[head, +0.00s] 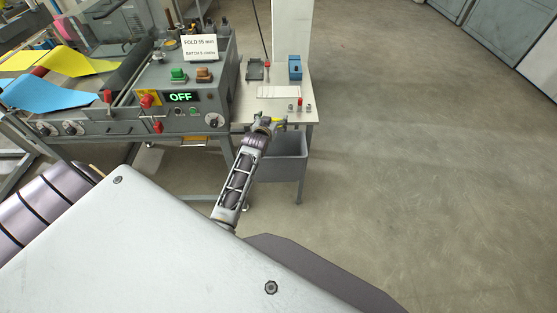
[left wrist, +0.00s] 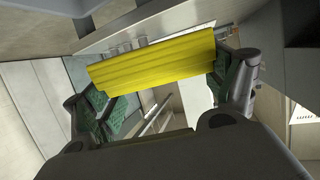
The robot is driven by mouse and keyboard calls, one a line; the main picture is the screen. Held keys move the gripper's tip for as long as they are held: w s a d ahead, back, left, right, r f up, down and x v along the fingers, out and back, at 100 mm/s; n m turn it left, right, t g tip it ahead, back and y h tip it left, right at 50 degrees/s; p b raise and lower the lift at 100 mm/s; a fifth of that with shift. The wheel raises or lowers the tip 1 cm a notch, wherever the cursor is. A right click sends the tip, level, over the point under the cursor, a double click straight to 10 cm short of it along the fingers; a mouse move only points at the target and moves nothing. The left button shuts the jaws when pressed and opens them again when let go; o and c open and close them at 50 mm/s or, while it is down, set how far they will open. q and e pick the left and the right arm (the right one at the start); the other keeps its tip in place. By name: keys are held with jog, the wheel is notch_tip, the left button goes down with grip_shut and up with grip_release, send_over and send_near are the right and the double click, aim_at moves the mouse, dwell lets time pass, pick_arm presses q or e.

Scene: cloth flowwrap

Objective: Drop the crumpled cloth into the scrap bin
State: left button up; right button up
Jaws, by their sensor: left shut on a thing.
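My left gripper (head: 268,122) is at the front edge of the side table, over the near part of the grey scrap bin (head: 285,165). The bin hangs or stands under the table edge, and its inside is mostly hidden. In the left wrist view, the green-padded fingers of the left gripper (left wrist: 165,95) are shut on the yellow crumpled cloth (left wrist: 155,58), which lies ridged across between them. My right gripper is not in view.
A grey folding machine (head: 190,90) with an OFF display stands left of the gripper, with blue cloth (head: 45,92) and yellow cloth on its feed. The side table (head: 290,115) holds a blue box (head: 295,67) and a dark tray (head: 255,70). Open floor lies to the right.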

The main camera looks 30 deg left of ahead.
pick_arm(q)
jog(key=shift+d, duration=0.1)
jog(key=shift+f, duration=1.1)
notch_tip(320, 180, down, 4)
jog(key=b, duration=0.4)
jog(key=shift+r, duration=0.15)
jog(key=o, duration=0.7)
